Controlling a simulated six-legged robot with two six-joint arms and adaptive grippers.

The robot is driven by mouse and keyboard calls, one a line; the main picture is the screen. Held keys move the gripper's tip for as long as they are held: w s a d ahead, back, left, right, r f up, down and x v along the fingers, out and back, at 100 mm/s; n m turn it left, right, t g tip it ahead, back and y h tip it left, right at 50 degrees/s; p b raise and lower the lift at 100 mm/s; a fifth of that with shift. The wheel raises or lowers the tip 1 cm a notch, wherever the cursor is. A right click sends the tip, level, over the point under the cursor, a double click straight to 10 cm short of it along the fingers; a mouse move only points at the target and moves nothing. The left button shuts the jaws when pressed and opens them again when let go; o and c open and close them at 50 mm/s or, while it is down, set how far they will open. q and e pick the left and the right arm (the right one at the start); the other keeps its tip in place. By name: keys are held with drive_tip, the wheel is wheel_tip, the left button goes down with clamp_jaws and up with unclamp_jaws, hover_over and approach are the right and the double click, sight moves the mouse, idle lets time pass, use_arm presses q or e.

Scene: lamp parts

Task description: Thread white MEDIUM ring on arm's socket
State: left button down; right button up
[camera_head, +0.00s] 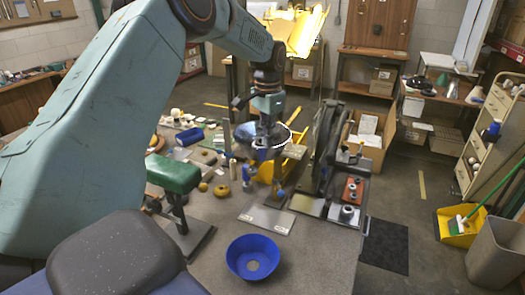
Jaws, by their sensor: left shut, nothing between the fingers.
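My left arm comes in from the left and reaches over the bench. My left gripper (264,165) hangs over the middle of the bench, is shut and holds nothing. A pale round rim (284,135) shows behind it, partly hidden; I cannot tell whether it is a ring or a dish. Small white pieces (177,113) lie at the bench's left back, too small to tell whether one is the medium white ring. I cannot make out the lamp arm's socket. My right gripper is not in view.
A blue bowl (254,257) stands at the front of the grey bench (311,262). A dark wheel machine (325,150) stands at the right. The bench's front right is clear.

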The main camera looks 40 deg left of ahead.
use_arm(q)
drive_tip(key=shift+s+f, duration=0.25)
drive_tip(key=shift+f, duration=0.15)
drive_tip(key=m, duration=0.3)
drive_tip(key=shift+s+a+m, duration=0.1)
drive_tip(key=shift+s+m, duration=0.15)
drive_tip(key=shift+m, duration=0.05)
drive_tip(key=shift+s+a+m, duration=0.15)
drive_tip(key=shift+s+m, duration=0.05)
drive_tip(key=shift+m, duration=0.65)
drive_tip(key=shift+s+a+m, duration=0.1)
drive_tip(key=shift+s+m, duration=0.05)
drive_tip(key=shift+m, duration=0.7)
drive_tip(key=c, duration=2.1)
unclamp_jaws()
drive_tip(key=o, duration=0.3)
drive_tip(key=shift+w+a+f, duration=0.15)
drive_tip(key=shift+a+f, duration=0.05)
drive_tip(key=shift+a, duration=0.15)
